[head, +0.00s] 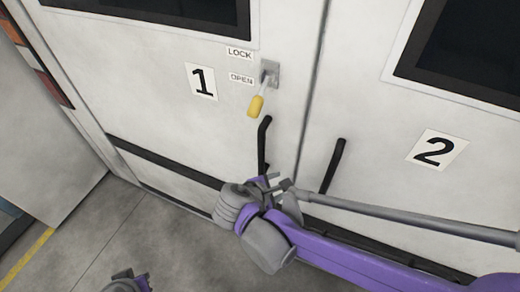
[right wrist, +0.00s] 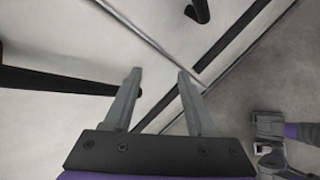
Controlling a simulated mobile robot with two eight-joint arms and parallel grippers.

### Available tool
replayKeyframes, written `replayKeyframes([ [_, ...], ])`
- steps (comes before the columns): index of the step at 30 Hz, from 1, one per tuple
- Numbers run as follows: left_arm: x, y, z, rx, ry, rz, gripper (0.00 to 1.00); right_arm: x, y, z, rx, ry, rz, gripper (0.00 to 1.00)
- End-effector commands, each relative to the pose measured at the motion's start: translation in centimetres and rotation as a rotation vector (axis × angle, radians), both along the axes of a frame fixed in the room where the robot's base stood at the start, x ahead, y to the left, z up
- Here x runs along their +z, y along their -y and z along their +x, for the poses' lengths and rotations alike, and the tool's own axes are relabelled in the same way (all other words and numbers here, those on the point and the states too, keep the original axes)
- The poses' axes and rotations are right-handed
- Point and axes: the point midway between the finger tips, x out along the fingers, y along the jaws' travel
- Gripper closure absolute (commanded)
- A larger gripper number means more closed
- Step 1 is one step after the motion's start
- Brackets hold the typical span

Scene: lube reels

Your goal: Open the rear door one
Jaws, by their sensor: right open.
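Rear door one (head: 165,50) is the white panel with the "1" label (head: 202,82); it looks shut, level with door two. Its yellow-tipped lock lever (head: 256,104) hangs down and left from a metal plate, near the OPEN label (head: 241,79). A black handle (head: 264,140) stands on the door below the lever; a black handle also shows at the left of the right wrist view (right wrist: 50,81). My right gripper (head: 272,183) is just below this handle, its fingers (right wrist: 157,75) apart with nothing between them. My left gripper (head: 130,279) is low at the bottom edge, partly cut off.
Door two (head: 375,120) adjoins on the right, with its own black handle (head: 333,165) close to my right gripper. A dark strip (head: 165,163) crosses the lower doors. Grey floor (head: 95,235) is clear at lower left.

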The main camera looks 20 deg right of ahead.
Motion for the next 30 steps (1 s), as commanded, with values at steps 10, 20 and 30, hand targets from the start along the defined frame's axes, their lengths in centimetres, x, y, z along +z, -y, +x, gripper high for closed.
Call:
replayKeyframes([
  [10, -3.6, 0.0, -0.8, 0.000, -0.015, 0.000, 1.00, 4.2, -7.5, 5.3, 0.309, -0.271, -0.867, 0.43],
  [20, -3.4, 0.0, -0.8, 0.000, -0.015, 0.000, 1.00, 5.5, -7.2, 6.3, 0.303, -0.306, -0.987, 0.43],
  [30, -2.7, 0.0, -0.6, 0.000, -0.012, 0.000, 1.00, 5.5, -1.6, 9.5, 0.303, -0.305, -0.984, 0.43],
])
